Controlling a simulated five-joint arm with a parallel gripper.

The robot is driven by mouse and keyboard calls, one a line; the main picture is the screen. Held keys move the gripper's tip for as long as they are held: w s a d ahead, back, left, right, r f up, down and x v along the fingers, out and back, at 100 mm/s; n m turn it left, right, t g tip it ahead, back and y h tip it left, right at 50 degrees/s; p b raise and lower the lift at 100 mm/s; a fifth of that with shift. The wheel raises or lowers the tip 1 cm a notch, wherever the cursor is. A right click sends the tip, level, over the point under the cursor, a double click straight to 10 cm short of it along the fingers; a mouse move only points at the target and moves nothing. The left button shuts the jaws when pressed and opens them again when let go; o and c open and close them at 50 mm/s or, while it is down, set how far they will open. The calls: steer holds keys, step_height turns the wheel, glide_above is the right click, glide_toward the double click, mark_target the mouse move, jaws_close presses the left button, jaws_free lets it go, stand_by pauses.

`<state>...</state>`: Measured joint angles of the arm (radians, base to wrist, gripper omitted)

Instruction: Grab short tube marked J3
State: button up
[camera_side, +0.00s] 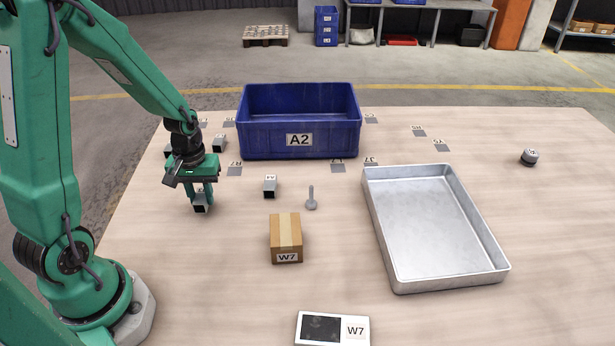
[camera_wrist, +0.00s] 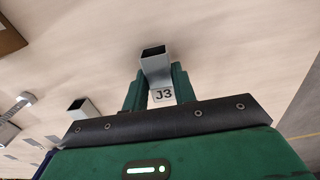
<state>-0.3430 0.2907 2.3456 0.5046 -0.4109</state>
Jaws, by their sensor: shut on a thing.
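The short tube marked J3 (camera_wrist: 155,67) is a grey square metal tube with an open end, and its white J3 label faces the wrist camera. My gripper (camera_wrist: 157,85) is shut on it, with a green finger on each side. In the side view my gripper (camera_side: 201,192) is at the left of the table, and the tube (camera_side: 200,207) shows between its fingertips, low over the table. I cannot tell whether the tube touches the tabletop.
Another square tube (camera_side: 269,187) stands right of my gripper, and one (camera_side: 219,144) behind it. A bolt (camera_side: 311,198), a W7 carton (camera_side: 286,242), a blue A2 bin (camera_side: 252,137), a metal tray (camera_side: 384,235) and a W7 scale (camera_side: 357,340) are on the table. The front left tabletop is clear.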

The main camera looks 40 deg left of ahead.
steer(key=r, duration=0.2)
steer(key=shift+d+r, duration=0.4)
steer(key=s+d+r, duration=0.2)
steer(key=d+r, duration=0.4)
steer(key=d, duration=0.4)
steer(key=shift+s+d+r, duration=0.15)
steer(key=shift+d+r, duration=0.05)
steer(key=shift+d, duration=0.15)
